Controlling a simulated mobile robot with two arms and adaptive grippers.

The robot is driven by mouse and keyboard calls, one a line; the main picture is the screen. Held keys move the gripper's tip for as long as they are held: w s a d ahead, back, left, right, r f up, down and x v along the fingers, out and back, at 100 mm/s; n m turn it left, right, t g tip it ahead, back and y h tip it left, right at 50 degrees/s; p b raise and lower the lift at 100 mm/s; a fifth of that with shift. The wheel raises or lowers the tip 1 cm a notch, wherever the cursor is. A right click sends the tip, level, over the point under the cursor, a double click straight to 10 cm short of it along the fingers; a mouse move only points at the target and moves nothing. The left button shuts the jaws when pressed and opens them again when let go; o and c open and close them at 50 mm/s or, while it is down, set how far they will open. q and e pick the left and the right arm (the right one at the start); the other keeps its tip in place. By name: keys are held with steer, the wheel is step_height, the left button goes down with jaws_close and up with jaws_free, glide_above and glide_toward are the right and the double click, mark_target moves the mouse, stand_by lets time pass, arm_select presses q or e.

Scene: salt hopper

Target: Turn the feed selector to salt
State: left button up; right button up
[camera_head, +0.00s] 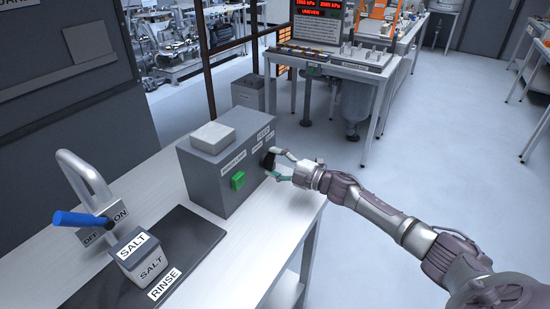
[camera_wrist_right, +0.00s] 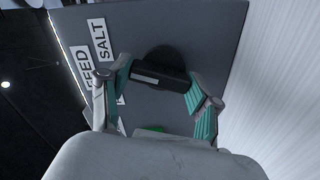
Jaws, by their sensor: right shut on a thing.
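The feed selector is a black knob (camera_wrist_right: 163,58) with a raised bar handle on the face of a grey control box (camera_head: 222,170). A white line on the bar (camera_wrist_right: 146,78) points left in the right wrist view, towards the side with the SALT label (camera_wrist_right: 101,39) and the FEED label (camera_wrist_right: 82,66). Another label is partly hidden behind a finger. My right gripper (camera_head: 281,167) is at the knob in the head view. In the wrist view its teal-padded fingers (camera_wrist_right: 157,88) are closed on the two ends of the bar. My left gripper is not in view.
The box stands on a white bench (camera_head: 262,235), with a green switch (camera_head: 238,180) on its front. A SALT container (camera_head: 138,254), a dark mat (camera_head: 190,240) and a blue-handled lever (camera_head: 80,219) are at left. Open floor (camera_head: 430,150) lies right of the bench.

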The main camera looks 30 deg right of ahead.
steer(key=shift+m+p, duration=0.7)
steer(key=shift+m, duration=0.9)
steer(key=o, duration=1.1)
steer(key=shift+f, duration=0.1)
steer(key=shift+o, duration=0.2)
steer(key=shift+d, duration=0.1)
steer(key=v, duration=1.2)
